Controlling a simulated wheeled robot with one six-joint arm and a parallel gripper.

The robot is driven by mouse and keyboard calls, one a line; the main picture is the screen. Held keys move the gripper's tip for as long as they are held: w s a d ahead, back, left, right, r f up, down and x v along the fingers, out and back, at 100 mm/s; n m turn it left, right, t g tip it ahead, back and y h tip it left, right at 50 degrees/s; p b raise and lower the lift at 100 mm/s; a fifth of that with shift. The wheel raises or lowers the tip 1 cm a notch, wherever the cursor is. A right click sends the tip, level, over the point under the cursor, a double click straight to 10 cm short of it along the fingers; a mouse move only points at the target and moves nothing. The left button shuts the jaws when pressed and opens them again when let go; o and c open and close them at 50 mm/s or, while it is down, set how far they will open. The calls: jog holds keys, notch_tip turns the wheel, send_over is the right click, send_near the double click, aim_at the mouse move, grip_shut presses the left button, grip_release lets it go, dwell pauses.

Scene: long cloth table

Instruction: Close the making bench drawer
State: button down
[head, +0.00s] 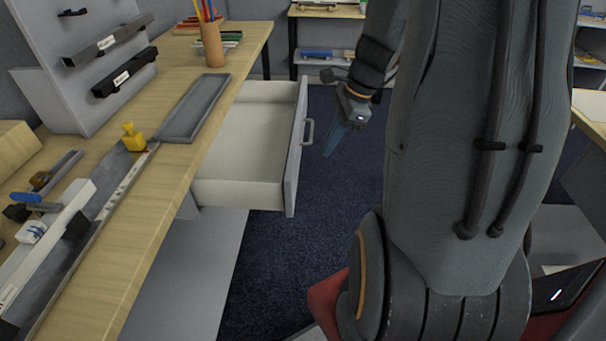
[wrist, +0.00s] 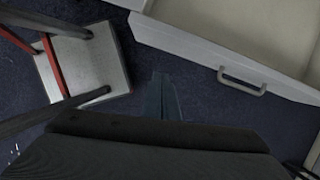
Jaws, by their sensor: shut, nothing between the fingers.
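The white making bench drawer (head: 240,187) stands pulled well out from under the wooden bench top (head: 130,228) in the head view. Its inside looks empty. Its grey front carries a bar handle (head: 309,131). My gripper (head: 335,140) hangs in front of the drawer front, to the right of the handle and apart from it, with its blue fingers together and pointing down. In the wrist view the fingers (wrist: 162,98) are closed with nothing between them. The handle (wrist: 243,82) lies to their upper right there, and the drawer (wrist: 200,44) is open behind it.
On the bench top are a grey tray (head: 194,108), a pencil cup (head: 211,45) and a yellow figure (head: 133,137). A stool-like item with a pale seat (wrist: 88,70) stands left in the wrist view. Dark carpet (head: 335,195) lies clear before the drawer. Shelves (head: 322,70) stand behind.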

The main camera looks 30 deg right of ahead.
jog(key=w+a+f+m, duration=0.2)
jog(key=w+a+f, duration=0.2)
jog(key=f, duration=0.6)
jog(key=shift+w+a, duration=0.15)
jog(key=shift+w, duration=0.25)
jog(key=shift+f, duration=0.1)
